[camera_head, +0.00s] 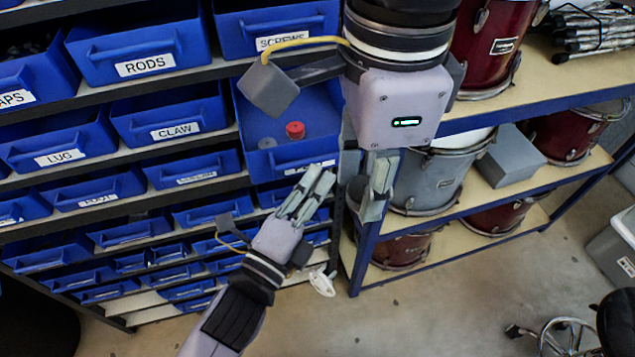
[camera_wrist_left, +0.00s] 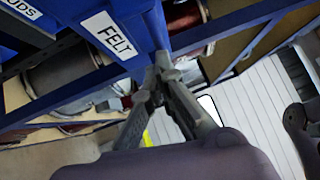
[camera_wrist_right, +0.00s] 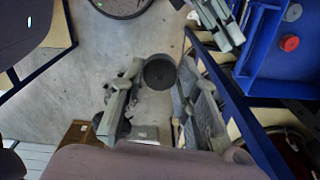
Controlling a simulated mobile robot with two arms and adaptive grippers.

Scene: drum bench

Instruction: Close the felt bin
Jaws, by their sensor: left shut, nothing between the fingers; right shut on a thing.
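The felt bin (camera_head: 267,171) is a blue bin pulled out from the rack, with its inside visible. It holds a red round piece (camera_head: 295,130) and a grey disc (camera_head: 267,143). Its FELT label (camera_wrist_left: 110,35) reads clearly in the left wrist view, and the bin's inside shows in the right wrist view (camera_wrist_right: 268,62). My left gripper (camera_head: 322,178) is shut and empty, with its fingertips just at the bin's front. My right gripper (camera_head: 380,165) points down to the right of the bin, shut on a dark round thing (camera_wrist_right: 160,72); its fingers hide that thing in the head view.
Other blue bins, such as RODS (camera_head: 140,60) and CLAW (camera_head: 170,125), fill the rack on the left. A shelf with drums (camera_head: 450,170) and a grey box (camera_head: 511,155) stands on the right. The floor (camera_head: 440,300) in front is mostly clear.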

